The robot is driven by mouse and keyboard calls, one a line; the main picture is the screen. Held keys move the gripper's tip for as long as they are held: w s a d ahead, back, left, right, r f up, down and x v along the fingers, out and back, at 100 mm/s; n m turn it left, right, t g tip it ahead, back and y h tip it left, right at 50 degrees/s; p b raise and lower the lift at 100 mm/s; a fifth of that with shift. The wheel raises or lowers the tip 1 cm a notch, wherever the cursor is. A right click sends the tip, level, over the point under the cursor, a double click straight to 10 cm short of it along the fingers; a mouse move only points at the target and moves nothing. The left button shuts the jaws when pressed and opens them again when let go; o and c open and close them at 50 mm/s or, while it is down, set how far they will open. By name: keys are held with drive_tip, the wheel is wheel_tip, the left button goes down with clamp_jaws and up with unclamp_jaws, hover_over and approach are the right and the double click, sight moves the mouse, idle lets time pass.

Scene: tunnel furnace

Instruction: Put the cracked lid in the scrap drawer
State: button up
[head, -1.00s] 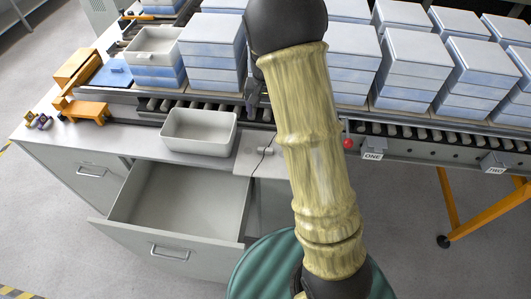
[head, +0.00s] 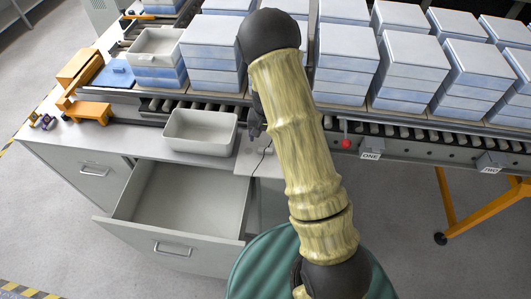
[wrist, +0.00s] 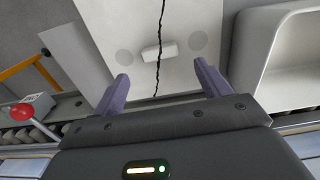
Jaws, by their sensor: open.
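The cracked lid (head: 250,163) is a pale flat plate on the counter, right of a grey bin. The wrist view shows the lid (wrist: 105,22) with a jagged black crack and a small raised handle (wrist: 160,50). My gripper (wrist: 161,82) is open and empty, its two purple fingers pointing toward the lid on either side of the crack, apart from the handle. In the head view my gripper (head: 256,130) is partly hidden by my arm, at the lid's far edge. An open, empty drawer (head: 180,200) is below the counter; I see no label on it.
The empty grey bin (head: 200,133) stands left of the lid. A closed drawer (head: 93,173) is left of the open one. A red knob (head: 346,143) sits on the conveyor edge at right. Stacked boxes (head: 405,55) fill the conveyor behind.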

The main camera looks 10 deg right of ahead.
sight(265, 148)
drive_tip(key=f+p, duration=0.1)
drive_tip(key=f, duration=0.2)
drive_tip(key=f+p, duration=0.1)
drive_tip(key=shift+s+a+f+p, duration=0.1)
drive_tip(key=shift+s+f+p, duration=0.1)
drive_tip(key=shift+s+p, duration=0.1)
drive_tip(key=shift+f, duration=0.4)
drive_tip(key=shift+c, duration=0.3)
drive_tip(key=c, duration=1.5)
drive_tip(key=shift+w+r, duration=0.1)
drive_tip(key=shift+r, duration=0.1)
wheel_tip(265, 148, up, 18)
drive_tip(key=b, duration=0.4)
drive_tip(key=shift+f, duration=0.1)
